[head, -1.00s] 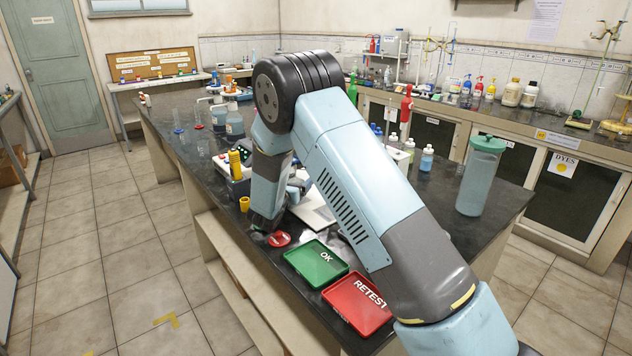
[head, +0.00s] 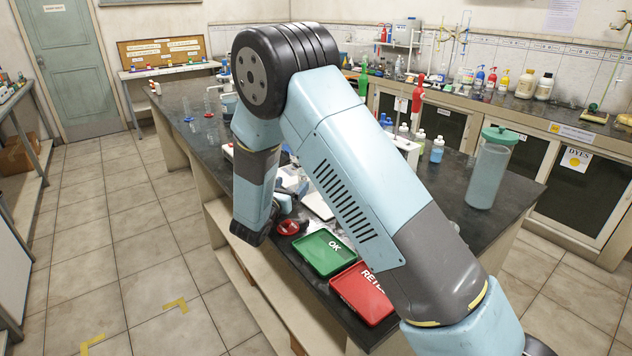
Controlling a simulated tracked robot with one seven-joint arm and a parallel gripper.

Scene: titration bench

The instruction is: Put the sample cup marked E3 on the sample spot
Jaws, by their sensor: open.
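I cannot pick out a sample cup marked E3; no such marking is readable. I cannot make out the sample spot either. My arm crosses the middle of the head view and bends down over the near left edge of the dark bench (head: 200,119). It hides a good part of the bench top.
A green OK tray (head: 318,262) and a red RETEST tray (head: 352,296) lie along the bench's near edge. A red round object (head: 288,228) is left of them. A tall green-lidded container (head: 490,170) stands at right. Floor at left is clear.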

